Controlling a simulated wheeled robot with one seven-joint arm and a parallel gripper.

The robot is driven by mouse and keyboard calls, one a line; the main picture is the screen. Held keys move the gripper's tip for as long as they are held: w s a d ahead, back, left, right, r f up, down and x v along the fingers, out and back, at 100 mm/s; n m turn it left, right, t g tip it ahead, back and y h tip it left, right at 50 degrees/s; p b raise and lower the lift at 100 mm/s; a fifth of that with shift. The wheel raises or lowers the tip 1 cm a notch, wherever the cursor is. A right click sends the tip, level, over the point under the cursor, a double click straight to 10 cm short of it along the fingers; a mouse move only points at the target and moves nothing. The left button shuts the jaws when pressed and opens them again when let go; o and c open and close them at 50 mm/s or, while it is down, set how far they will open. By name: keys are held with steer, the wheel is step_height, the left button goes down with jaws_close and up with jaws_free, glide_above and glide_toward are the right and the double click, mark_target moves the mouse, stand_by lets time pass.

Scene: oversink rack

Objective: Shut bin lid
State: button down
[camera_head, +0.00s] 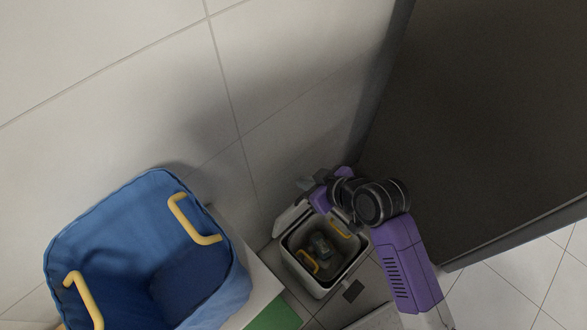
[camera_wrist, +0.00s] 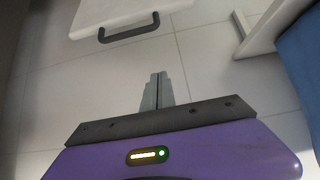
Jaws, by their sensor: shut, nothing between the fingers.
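A small pale bin (camera_head: 302,275) stands on the floor in the corner, in the head view. Its lid (camera_head: 288,218) is open, tilted up at the bin's back left near the wall. The bin's dark inside shows, with yellow handles and a dark object in it. My gripper (camera_head: 306,184) is above the lid and the back of the bin, partly hidden by my arm. In the wrist view its two fingers (camera_wrist: 157,90) are shut together with nothing between them. A white panel with a dark handle (camera_wrist: 129,28) lies beyond the fingertips; I cannot tell whether it is the lid.
A large blue basket (camera_head: 105,225) with yellow handles stands left of the bin, near a green patch (camera_head: 275,316). A tall dark panel (camera_head: 480,120) rises at the right. The tiled wall (camera_head: 285,60) is close behind. Open floor (camera_head: 510,290) shows at the lower right.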

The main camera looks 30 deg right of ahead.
steer(key=shift+d, duration=0.4)
